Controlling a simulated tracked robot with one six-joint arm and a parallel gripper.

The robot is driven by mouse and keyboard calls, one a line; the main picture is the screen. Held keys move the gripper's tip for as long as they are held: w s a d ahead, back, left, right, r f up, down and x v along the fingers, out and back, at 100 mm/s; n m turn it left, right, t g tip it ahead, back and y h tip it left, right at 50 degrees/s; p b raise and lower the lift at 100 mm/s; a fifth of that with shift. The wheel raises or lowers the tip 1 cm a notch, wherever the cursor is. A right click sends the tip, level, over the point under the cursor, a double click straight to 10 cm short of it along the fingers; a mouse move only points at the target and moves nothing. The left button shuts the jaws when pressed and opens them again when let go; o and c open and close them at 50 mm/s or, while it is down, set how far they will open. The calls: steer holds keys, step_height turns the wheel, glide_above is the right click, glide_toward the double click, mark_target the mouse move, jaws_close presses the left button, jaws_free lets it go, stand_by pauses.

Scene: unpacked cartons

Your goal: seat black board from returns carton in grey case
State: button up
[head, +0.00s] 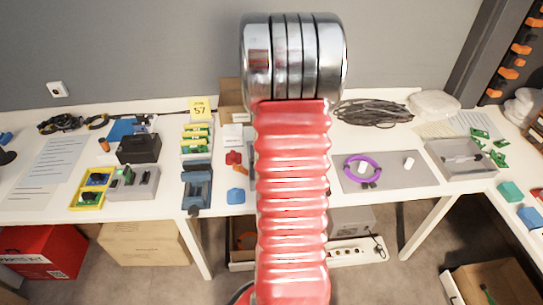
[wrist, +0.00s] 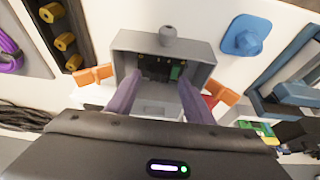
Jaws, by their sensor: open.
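In the wrist view an open grey case (wrist: 205,54) with a round grey knob on its front wall lies just beyond my fingertips. A dark board-like part (wrist: 153,68) with a small green block shows inside it. I cannot tell how firmly it sits. My gripper (wrist: 158,80) is open, its two purple-grey fingers apart at the case's near side, with nothing visibly held. In the head view my red-sleeved arm hides the gripper and most of this case. A brown carton (head: 232,91) stands at the back, partly behind my arm; I cannot read any returns label.
Orange clips (wrist: 228,91) flank the case. A blue knobbed piece (wrist: 243,38) and blue stand (wrist: 290,88) lie on one side, a dark rack with yellow rolls (wrist: 66,43) on the other. A purple ring (head: 348,171) and grey tray (head: 437,164) stand further right.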

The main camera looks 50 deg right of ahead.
steer(key=v, duration=1.1)
steer(key=shift+s+r, duration=0.2)
steer(key=shift+r, duration=0.05)
steer(key=shift+a, duration=0.1)
stand_by(0.6)
steer(key=s+a+r+n+t+y, duration=0.1)
steer(key=a+r+n, duration=0.2)
steer(key=a, duration=0.9)
steer(key=s+a+r+n+t+y, duration=0.1)
steer(key=a+r+n, duration=0.2)
steer(key=a, duration=1)
steer(key=s+a+r+n+y, duration=0.1)
steer(key=a+r+n, duration=0.2)
steer(key=a+r, duration=0.5)
steer(key=a, duration=0.4)
steer(key=shift+a+r+n+t, duration=0.25)
steer(key=shift+a+n+t, duration=0.1)
steer(key=shift+n+t, duration=0.05)
